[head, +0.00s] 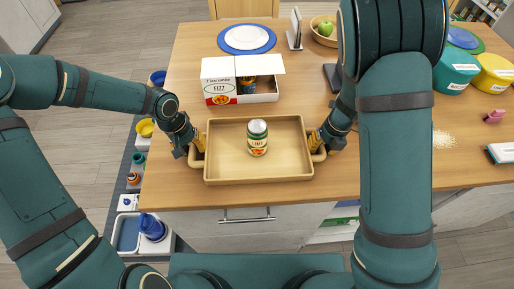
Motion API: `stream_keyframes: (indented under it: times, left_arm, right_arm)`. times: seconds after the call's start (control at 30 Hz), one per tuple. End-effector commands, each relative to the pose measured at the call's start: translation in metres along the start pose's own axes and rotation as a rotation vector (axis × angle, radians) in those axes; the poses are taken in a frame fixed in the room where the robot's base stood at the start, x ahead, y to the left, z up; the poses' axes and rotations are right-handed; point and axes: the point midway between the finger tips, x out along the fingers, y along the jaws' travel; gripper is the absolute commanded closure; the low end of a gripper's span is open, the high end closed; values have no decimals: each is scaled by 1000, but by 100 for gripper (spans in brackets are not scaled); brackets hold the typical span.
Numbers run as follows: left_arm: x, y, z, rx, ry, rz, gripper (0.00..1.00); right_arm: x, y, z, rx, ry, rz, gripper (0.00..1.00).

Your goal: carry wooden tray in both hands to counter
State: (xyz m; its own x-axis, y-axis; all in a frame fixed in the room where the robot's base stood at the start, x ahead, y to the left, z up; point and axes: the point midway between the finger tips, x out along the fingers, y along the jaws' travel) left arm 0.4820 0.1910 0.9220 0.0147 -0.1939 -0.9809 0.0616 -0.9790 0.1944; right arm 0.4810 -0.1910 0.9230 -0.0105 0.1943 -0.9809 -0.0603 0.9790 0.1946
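The wooden tray (225,171) is a light brown rectangle with raised walls and a handle at each short side. It is at the middle of the wooden-topped surface, near its front edge; I cannot tell if it rests there or hovers slightly. A green can with a food label (257,139) stands upright inside it. My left gripper (199,145) is at the left handle and my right gripper (316,141) is at the right handle. Both seem closed around the handles, though the fingertips are partly hidden.
A blue-rimmed plate (247,38) and a fruit bowl (324,38) stand farther back. Teal (455,73) and yellow (494,75) tubs are at right.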

Motion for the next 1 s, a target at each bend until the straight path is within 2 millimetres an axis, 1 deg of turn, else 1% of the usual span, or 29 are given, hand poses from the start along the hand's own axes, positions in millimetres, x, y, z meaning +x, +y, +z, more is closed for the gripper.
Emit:
stream_keyframes:
  times: [0.1, 0.13, 0.17, 0.2, 0.23, 0.67, 0.87, 1.0]
  left_arm:
    - [0, 1, 1, 1, -2, 1, 67]
    - [0, 1, 1, 1, -2, 1, 66]
    - [0, 1, 1, 1, -2, 1, 76]
    - [0, 1, 1, 1, -2, 1, 90]
    - [0, 1, 1, 1, -2, 1, 100]
    - [-1, 1, 0, 1, 0, 2, 100]
    - [-9, 3, 0, 1, 0, 2, 100]
    - [-19, 5, 0, 1, 0, 2, 100]
  right_arm:
    - [1, 1, 0, -1, 2, 1, 67]
    - [1, 1, 0, -1, 2, 1, 66]
    - [1, 1, 0, -1, 2, 1, 76]
    - [1, 1, 0, -1, 2, 1, 90]
    - [1, 1, 0, -1, 2, 1, 100]
    - [-1, 1, 0, -1, 1, 1, 100]
    - [-9, 3, 0, -1, 1, 1, 100]
    - [-18, 5, 0, -1, 1, 2, 100]
